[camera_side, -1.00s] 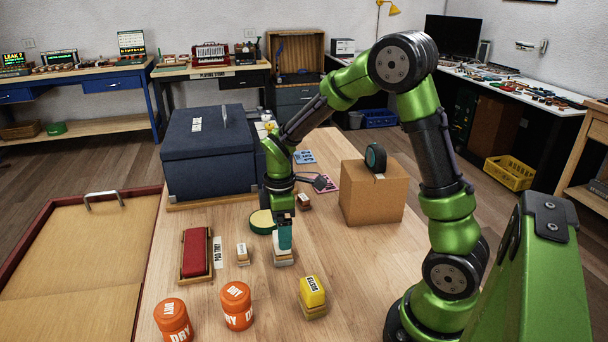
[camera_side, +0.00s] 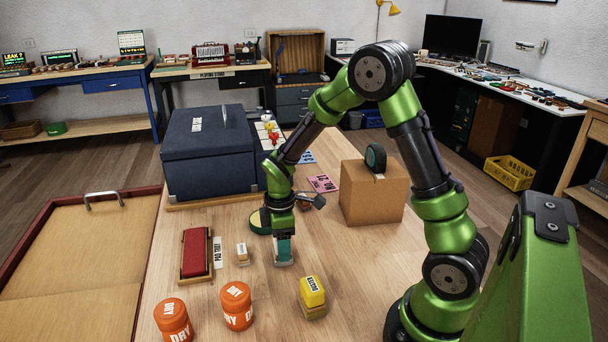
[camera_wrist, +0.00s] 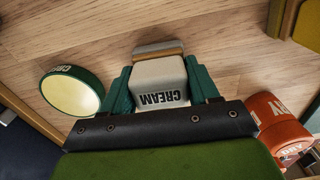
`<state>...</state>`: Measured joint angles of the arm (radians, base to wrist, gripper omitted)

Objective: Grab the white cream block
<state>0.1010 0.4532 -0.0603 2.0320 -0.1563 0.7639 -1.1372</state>
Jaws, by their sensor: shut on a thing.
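The white cream block (camera_wrist: 158,82) shows in the wrist view with the word CREAM on its top face and a tan and grey layer at its far edge. My gripper (camera_wrist: 160,88) has its teal fingers on both sides of the block and is shut on it. In the side view my gripper (camera_side: 283,250) points down at the wooden table. There its fingers hide most of the block, and only a pale lower part shows at their tips, at or very near the tabletop.
A green round tin (camera_side: 259,221) lies close behind my gripper. A small white-topped block (camera_side: 242,254) and a red pad (camera_side: 195,253) are to the left. Orange jars (camera_side: 237,306) and a yellow block (camera_side: 312,291) stand in front. A cardboard box (camera_side: 373,196) stands at right.

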